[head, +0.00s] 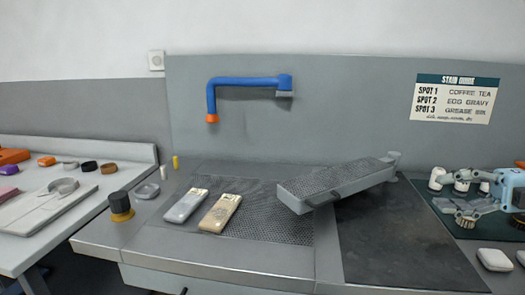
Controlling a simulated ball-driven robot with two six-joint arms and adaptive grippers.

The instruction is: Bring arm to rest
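My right gripper (475,207) is at the right edge of the head view, at the end of a blue and grey arm part. It is above the dark green mat (446,222) at the right end of the counter. Its fingers are small and overlap the things behind them, so I cannot tell how far apart they are. A brush with tan bristles (465,222) shows right below the fingers; whether they touch it is unclear. My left gripper is not in view.
White bottles (437,179) stand behind the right gripper. A grey padded sleeve board (336,185) rises over the counter's middle. Two brushes or blocks (220,212) lie on the mesh. A blue swing arm (246,82) is on the back wall. The dark panel (400,240) is clear.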

